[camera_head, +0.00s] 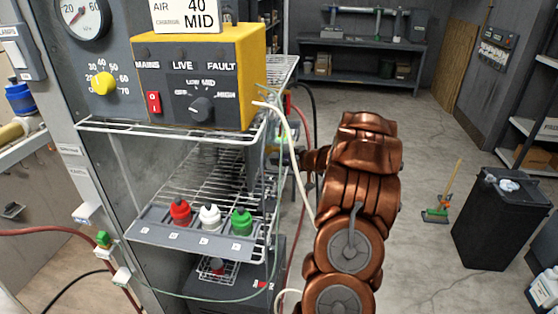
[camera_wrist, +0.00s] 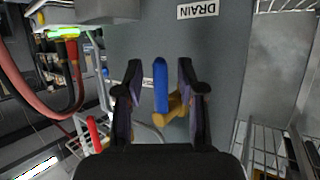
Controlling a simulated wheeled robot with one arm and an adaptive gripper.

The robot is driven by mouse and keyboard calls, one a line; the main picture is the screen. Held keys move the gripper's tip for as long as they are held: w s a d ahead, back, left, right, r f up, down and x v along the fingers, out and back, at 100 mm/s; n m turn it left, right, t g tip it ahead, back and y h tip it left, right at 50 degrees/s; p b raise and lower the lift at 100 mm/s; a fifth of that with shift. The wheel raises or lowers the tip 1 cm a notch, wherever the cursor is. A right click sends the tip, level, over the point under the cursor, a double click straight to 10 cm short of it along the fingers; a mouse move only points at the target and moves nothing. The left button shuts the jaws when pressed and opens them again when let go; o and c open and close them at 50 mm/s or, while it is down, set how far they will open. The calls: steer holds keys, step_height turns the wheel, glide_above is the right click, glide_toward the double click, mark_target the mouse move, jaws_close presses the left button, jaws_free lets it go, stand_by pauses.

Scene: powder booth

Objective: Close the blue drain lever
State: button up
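The blue drain lever (camera_wrist: 161,86) shows in the wrist view on a brass-coloured valve body (camera_wrist: 176,104), against a grey panel with a DRAIN label (camera_wrist: 197,11). My gripper (camera_wrist: 158,72) is open, with one dark finger on each side of the lever. Gaps show between the lever and the fingers, and whether either touches it cannot be told.
A wire rack holds red, white and green bottles (camera_head: 210,217) beside the arm. A yellow control box (camera_head: 200,78) stands above. Red and white hoses hang close to the arm.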

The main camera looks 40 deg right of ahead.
jaws_close()
